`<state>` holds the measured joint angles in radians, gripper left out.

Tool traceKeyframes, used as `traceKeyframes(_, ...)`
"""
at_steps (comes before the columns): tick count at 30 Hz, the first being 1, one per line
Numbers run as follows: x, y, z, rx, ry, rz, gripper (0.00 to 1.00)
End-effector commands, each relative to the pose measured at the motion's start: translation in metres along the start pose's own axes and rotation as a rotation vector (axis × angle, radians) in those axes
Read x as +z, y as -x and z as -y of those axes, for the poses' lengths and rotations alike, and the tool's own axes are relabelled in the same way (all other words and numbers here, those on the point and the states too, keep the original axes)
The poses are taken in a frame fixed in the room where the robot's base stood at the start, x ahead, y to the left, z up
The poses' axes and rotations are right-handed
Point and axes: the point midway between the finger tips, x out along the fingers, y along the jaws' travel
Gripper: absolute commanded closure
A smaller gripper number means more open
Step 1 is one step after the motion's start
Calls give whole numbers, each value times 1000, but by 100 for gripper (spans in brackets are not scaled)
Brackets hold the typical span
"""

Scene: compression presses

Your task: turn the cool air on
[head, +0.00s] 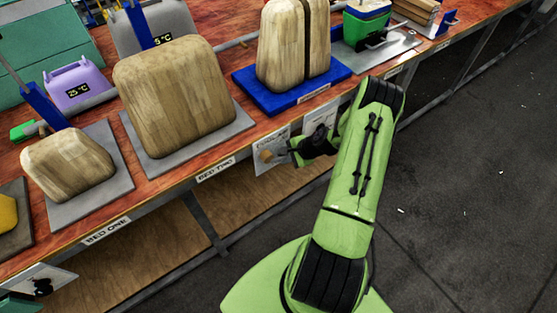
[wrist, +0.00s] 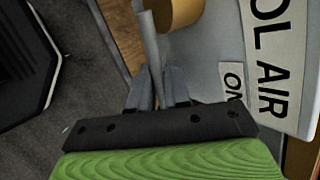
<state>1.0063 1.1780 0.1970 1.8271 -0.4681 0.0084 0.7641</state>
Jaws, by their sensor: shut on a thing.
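The cool air panel (wrist: 218,60) is a pale plate on the bench's front edge, lettered "OL AIR" in the wrist view, with a small "ON" label (wrist: 232,82). A tan round hub (wrist: 180,10) stands out from it. A thin grey lever (wrist: 148,38) runs beside the hub, down between my fingers. My gripper (wrist: 158,76) is shut on this lever; the fingers hide its lower end. In the head view my gripper (head: 296,151) is at the panel (head: 270,158), just below the bench edge. The lever's exact setting is unclear.
The wooden bench (head: 185,184) carries a large wooden block (head: 175,95) on a grey plate, a smaller block (head: 68,165), and split blocks (head: 280,45) on a blue plate. A purple unit (head: 75,85) reads 25 °C. Dark floor (head: 470,170) on the right is open.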

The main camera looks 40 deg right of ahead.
Motion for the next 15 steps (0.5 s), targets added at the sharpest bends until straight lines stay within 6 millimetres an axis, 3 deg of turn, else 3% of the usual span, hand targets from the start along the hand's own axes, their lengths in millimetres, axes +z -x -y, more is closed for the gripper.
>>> traceKeyframes(15, 3, 16, 11, 0, 169, -251, 100)
